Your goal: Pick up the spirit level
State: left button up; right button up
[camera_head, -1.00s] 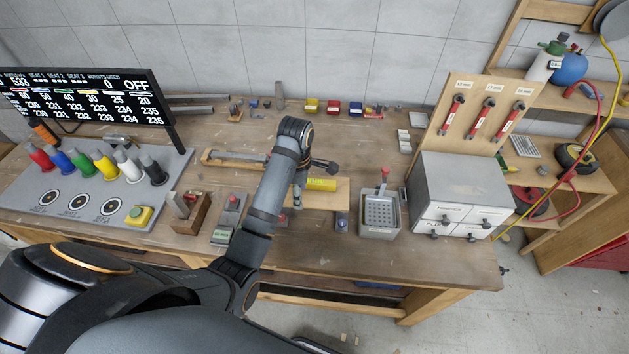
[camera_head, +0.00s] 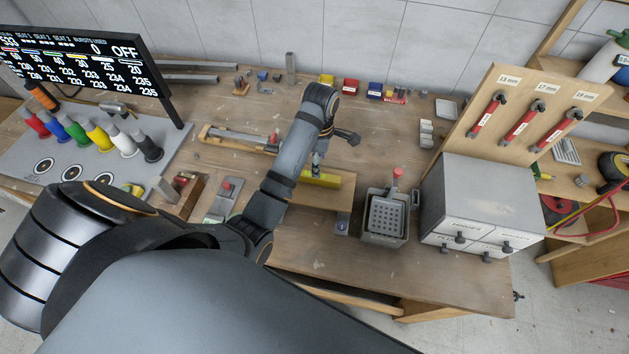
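The yellow spirit level (camera_head: 327,181) lies on a light wooden board (camera_head: 318,199) near the middle of the bench. Its left part is partly hidden by my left arm and gripper. My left gripper (camera_head: 316,170) points down at the level, its fingertips at or just above it. The fingers are small and partly hidden, so I cannot tell whether they touch it or are closed. My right gripper is not in view.
A grey perforated bin (camera_head: 386,219) and a grey drawer cabinet (camera_head: 481,197) stand right of the board. A wooden rack with red wrenches (camera_head: 523,123) stands behind the cabinet. A grey panel (camera_head: 75,170) with coloured handles is at left. The bench front right is clear.

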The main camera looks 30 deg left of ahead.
pick_arm(q)
jog(key=shift+w+f+p, duration=0.15)
jog(key=shift+f+p, duration=0.05)
jog(key=shift+f, duration=0.45)
jog(key=shift+w+f+p, duration=0.15)
jog(key=shift+f, duration=0.45)
jog(key=f+p, duration=0.1)
jog(key=f, duration=0.1)
jog(key=s+f+p, duration=0.1)
jog(key=shift+f, duration=0.7)
jog(key=shift+w+f, duration=0.15)
jog(key=shift+f, duration=0.05)
grip_shut()
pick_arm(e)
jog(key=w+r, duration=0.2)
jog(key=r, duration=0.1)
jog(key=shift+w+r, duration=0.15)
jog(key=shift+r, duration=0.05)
